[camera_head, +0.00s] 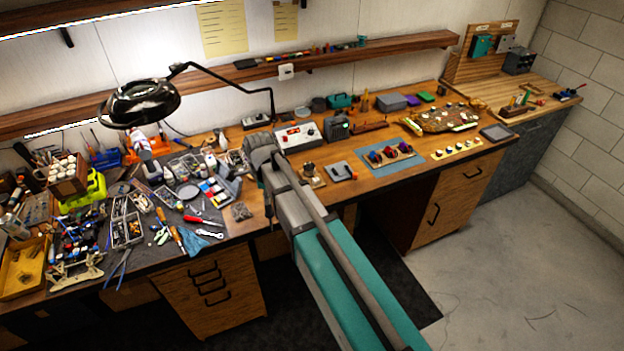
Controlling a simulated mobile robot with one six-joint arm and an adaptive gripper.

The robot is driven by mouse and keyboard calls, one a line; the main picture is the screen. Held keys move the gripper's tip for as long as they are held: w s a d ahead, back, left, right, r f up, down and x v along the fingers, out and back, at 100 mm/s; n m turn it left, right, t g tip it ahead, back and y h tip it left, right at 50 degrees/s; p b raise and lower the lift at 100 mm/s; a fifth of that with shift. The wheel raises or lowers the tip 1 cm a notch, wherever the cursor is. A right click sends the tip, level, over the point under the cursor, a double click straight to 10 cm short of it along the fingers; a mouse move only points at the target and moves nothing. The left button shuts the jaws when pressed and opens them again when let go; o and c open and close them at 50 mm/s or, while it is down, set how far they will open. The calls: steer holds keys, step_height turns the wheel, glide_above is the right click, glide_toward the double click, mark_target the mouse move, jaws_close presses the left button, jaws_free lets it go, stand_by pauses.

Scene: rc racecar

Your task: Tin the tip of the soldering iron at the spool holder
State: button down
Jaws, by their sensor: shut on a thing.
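My arm reaches from the bottom right up over the bench, and its grey far joint is above the middle of the bench top. My gripper's fingers are hidden behind the arm, so what they hold does not show. A white and grey station box with a red part (298,136) stands just right of the arm's end. A small stand with a dark upright piece on a pale base (311,175) sits right of the arm; it may be the spool holder, but it is too small to be sure. I cannot make out the soldering iron or its tip.
The wooden bench (372,182) has small trays and boxes on its right half. Its left half is crowded with tools, parts bins and a yellow tray (22,268). A black magnifier lamp (140,102) overhangs the left side. Open floor (510,260) lies at the right.

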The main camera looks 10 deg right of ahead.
mark_target(272, 228)
step_height(272, 228, down, 15)
steer(key=b, duration=1.5)
steer(key=shift+f, duration=0.15)
steer(key=shift+s, duration=0.1)
